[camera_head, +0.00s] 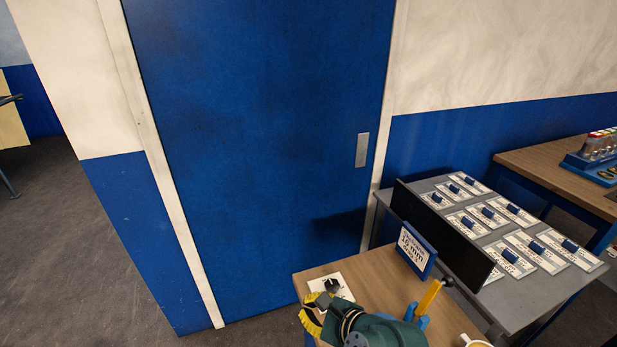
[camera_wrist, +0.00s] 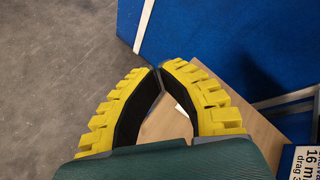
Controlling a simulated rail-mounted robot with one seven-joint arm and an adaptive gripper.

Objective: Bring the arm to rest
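My gripper (camera_head: 316,303) is low over the front left part of a small wooden table (camera_head: 378,278). In the wrist view, the two yellow fingers with black inner pads of my gripper (camera_wrist: 158,69) curve together and meet at their tips. Nothing shows held between them. My dark green wrist reaches in from the bottom of the head view. A white plate with a dark knob (camera_head: 333,286) lies on the table beside the fingers, partly covered by them.
A blue-framed sign (camera_head: 416,250) and a yellow-handled tool in a blue holder (camera_head: 429,299) stand to the right. Behind is a grey table (camera_head: 520,300) with several labelled cards. A blue door (camera_head: 260,130) is shut behind. Open floor (camera_head: 70,250) lies left.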

